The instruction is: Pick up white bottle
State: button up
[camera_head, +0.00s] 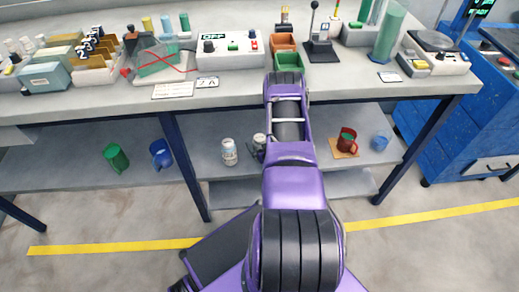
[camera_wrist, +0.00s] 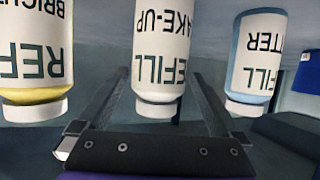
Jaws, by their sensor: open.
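In the head view, a pale bottle (camera_head: 259,139) on the lower shelf, partly hidden by my arm, appears to be the same one. My arm hides most of the gripper there.
A yellow-ended bottle (camera_wrist: 35,60) and a blue-edged bottle (camera_wrist: 258,60) flank it closely. The tabletop (camera_head: 130,103) overhangs the shelf.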

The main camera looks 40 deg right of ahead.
jog(key=x, duration=0.3)
jog(key=shift+w+d+f, duration=0.1)
jog(key=shift+f, duration=0.05)
jog(key=shift+c, duration=0.2)
grip_shut()
